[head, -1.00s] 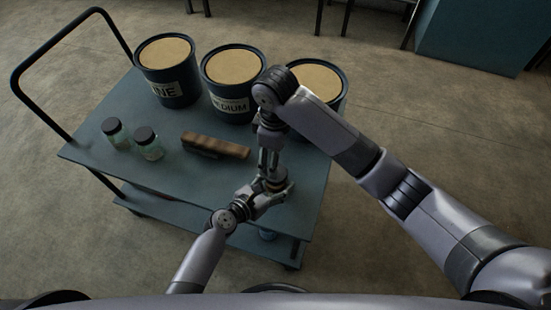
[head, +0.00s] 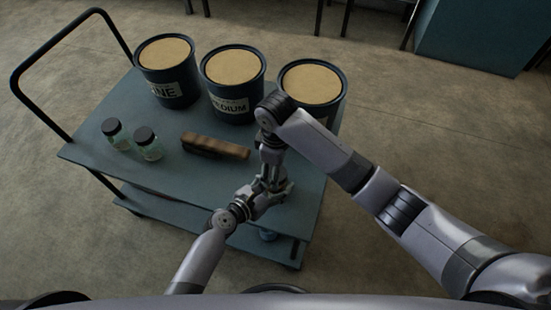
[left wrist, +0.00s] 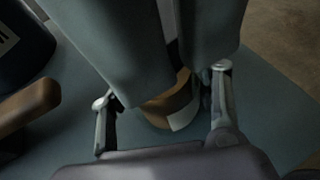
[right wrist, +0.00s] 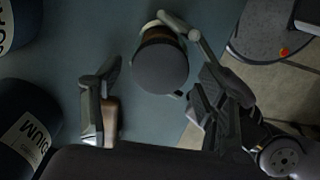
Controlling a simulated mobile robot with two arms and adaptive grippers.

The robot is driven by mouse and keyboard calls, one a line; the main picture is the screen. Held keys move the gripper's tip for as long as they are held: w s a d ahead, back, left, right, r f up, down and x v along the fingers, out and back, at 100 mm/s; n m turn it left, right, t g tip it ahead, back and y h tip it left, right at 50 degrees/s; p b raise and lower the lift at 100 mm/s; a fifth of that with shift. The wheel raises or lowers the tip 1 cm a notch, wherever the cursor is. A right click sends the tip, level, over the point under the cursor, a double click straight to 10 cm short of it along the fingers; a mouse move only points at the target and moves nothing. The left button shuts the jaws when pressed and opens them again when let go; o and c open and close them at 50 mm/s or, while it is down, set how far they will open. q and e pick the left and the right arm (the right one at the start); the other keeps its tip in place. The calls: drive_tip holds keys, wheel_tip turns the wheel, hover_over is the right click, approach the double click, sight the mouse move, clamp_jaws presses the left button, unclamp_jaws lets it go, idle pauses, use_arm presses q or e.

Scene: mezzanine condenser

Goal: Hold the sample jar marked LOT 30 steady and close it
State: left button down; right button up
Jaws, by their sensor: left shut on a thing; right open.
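The sample jar (left wrist: 165,110) has brown contents and a pale label patch; no lettering is readable. It stands upright over the cart top. My left gripper (head: 272,190) is shut around its side; its fingers flank the jar in the left wrist view. In the right wrist view a dark round lid (right wrist: 160,69) covers the jar's top; I cannot tell whether it is fully seated. My right gripper (right wrist: 165,100) is open above the jar, one finger to each side of the lid, apart from it. In the head view the grippers hide most of the jar.
A brown-handled brush (head: 215,146) lies on the blue-grey cart (head: 195,190). Two dark-lidded jars (head: 112,130) (head: 147,142) stand at its left. Three labelled tubs (head: 168,85) (head: 233,95) (head: 312,84) line the back edge, the right one close behind my right arm.

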drive_tip(key=shift+f, duration=0.65)
drive_tip(key=shift+c, duration=0.4)
drive_tip(key=c, duration=1.2)
drive_tip(key=shift+o, duration=0.2)
drive_tip(key=o, duration=1.4)
drive_tip(key=shift+c, duration=0.2)
drive_tip(key=shift+r, duration=0.1)
